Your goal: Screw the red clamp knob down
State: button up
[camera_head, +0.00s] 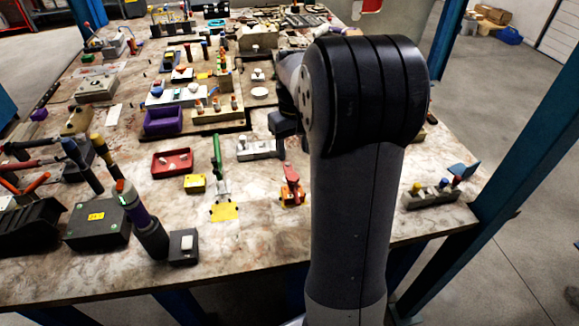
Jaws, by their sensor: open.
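A small red clamp-like piece (291,188) stands on an orange-yellow base near the front middle of the table, just left of my arm. Its red top is the likeliest clamp knob, but its details are too small to tell. My arm rises from the lower right and bends over at a large black joint. Behind that joint, a grey and black part of it reaches down to the left, over the middle of the table. My gripper's fingertips cannot be made out; the arm hides that area.
A marbled table (270,235) is crowded with fixtures. A grey block with coloured knobs (432,193) sits at the right edge. The front middle is clear.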

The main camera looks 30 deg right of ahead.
aim_at(293, 176)
notch_tip(293, 176, down, 9)
jog(key=shift+r, duration=0.2)
jog(key=shift+c, duration=0.5)
jog(key=c, duration=0.7)
jog(key=shift+m, duration=2.2)
jog(key=o, duration=0.8)
notch_tip(293, 176, up, 11)
